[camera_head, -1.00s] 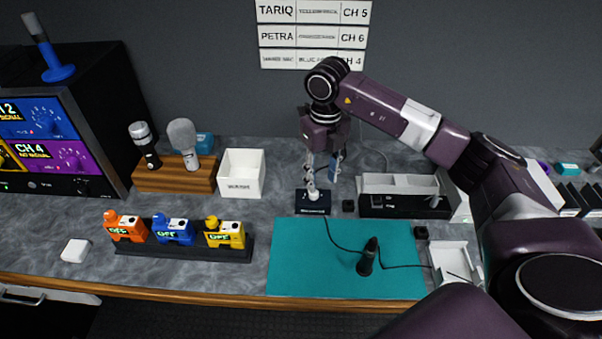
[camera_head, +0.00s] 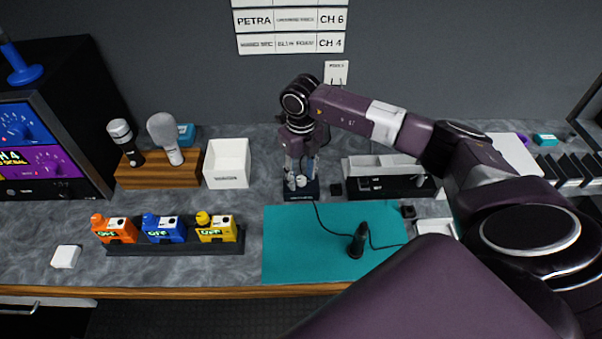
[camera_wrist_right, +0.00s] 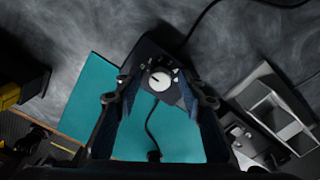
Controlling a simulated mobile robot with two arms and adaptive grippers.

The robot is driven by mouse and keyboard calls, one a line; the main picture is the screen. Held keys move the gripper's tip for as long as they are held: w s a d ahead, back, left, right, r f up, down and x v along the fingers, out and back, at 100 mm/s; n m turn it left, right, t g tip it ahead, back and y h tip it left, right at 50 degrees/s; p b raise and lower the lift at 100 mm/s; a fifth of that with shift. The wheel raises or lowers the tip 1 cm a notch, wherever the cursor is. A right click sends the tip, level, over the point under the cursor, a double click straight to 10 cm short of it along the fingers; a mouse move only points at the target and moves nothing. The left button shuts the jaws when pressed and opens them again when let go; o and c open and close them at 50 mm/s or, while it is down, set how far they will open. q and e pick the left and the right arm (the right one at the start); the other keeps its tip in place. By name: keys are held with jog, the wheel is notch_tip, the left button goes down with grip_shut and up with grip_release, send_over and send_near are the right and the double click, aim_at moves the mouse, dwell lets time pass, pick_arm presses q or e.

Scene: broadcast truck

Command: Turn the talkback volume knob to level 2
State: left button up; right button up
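The talkback box (camera_head: 300,195) is a small dark unit at the back edge of the teal mat. Its pale round volume knob (camera_wrist_right: 160,81) shows in the right wrist view with a dark pointer line and small marks around it; the level numbers are too small to read. My right gripper (camera_head: 300,170) points down over the box. In the right wrist view its two fingers (camera_wrist_right: 160,88) are open, one on each side of the knob, with visible gaps. I cannot tell how high the tips are above the panel. My left gripper is not in view.
A teal mat (camera_head: 290,255) with a black corded microphone (camera_head: 358,240) lies in front. A white bin (camera_head: 228,165) stands to the left, a grey tray unit (camera_head: 385,170) to the right. Orange, blue and yellow units stand on a dark rack (camera_head: 175,248) at front left.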

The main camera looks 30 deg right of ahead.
grip_shut()
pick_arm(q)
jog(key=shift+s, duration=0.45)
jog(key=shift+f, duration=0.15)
pick_arm(e)
jog(key=m+b, duration=0.1)
jog(key=m, duration=0.4)
jog(key=shift+m+b, duration=0.4)
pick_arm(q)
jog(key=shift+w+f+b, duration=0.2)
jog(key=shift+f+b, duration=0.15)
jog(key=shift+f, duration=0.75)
pick_arm(e)
jog(key=m, duration=0.5)
jog(key=shift+m, duration=0.4)
jog(key=shift+r, duration=0.1)
